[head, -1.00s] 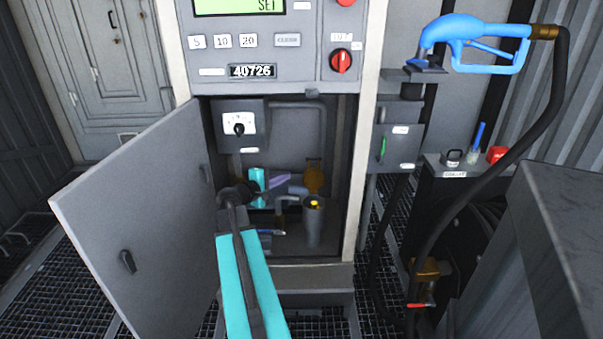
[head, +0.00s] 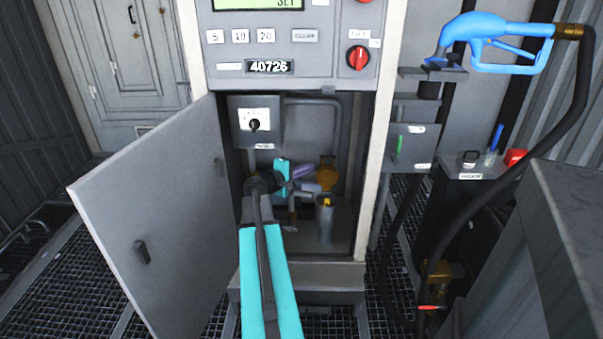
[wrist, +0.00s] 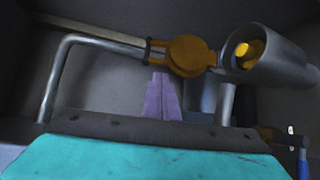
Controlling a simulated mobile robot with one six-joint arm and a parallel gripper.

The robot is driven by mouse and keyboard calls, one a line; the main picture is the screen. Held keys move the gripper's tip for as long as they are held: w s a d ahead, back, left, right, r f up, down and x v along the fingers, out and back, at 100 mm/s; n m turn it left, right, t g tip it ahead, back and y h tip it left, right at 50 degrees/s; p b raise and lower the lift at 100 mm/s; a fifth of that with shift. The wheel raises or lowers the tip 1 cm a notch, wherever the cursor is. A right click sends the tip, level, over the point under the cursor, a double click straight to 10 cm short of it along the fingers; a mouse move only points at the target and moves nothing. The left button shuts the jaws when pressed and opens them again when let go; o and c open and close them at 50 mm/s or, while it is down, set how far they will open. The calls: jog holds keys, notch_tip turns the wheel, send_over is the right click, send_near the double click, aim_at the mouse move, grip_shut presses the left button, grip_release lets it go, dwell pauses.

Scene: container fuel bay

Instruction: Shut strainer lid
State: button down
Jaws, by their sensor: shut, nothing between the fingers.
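The strainer looks to be the grey upright cylinder (head: 325,226) inside the open cabinet, with a yellow piece in its open top. In the wrist view the cylinder (wrist: 288,68) lies at the upper right, its mouth and yellow piece visible. I cannot clearly make out its lid; a round brass part (head: 327,175) sits just behind the cylinder in the head view and left of its mouth in the wrist view (wrist: 190,55). My gripper (head: 307,168), with purple fingers, is shut and empty, left of the brass part. Its fingers also show in the wrist view (wrist: 160,78).
The cabinet door (head: 150,215) stands open on the left. A dial box (head: 255,121) hangs above my wrist. A bent grey pipe (wrist: 62,75) runs along the left in the wrist view. A blue-handled valve (wrist: 302,160) is at lower right there. The cabinet frame (head: 379,150) bounds the right.

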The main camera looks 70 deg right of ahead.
aim_at(327, 171)
jog(key=shift+x, duration=2.7)
jog(key=shift+s+f+b, duration=0.1)
jog(key=shift+b, duration=0.45)
jog(key=shift+a, duration=0.1)
jog(key=b, duration=0.2)
jog(key=shift+s+a+f+h+b, duration=0.15)
jog(key=shift+a+h+b, duration=0.1)
jog(key=shift+h+b, duration=0.1)
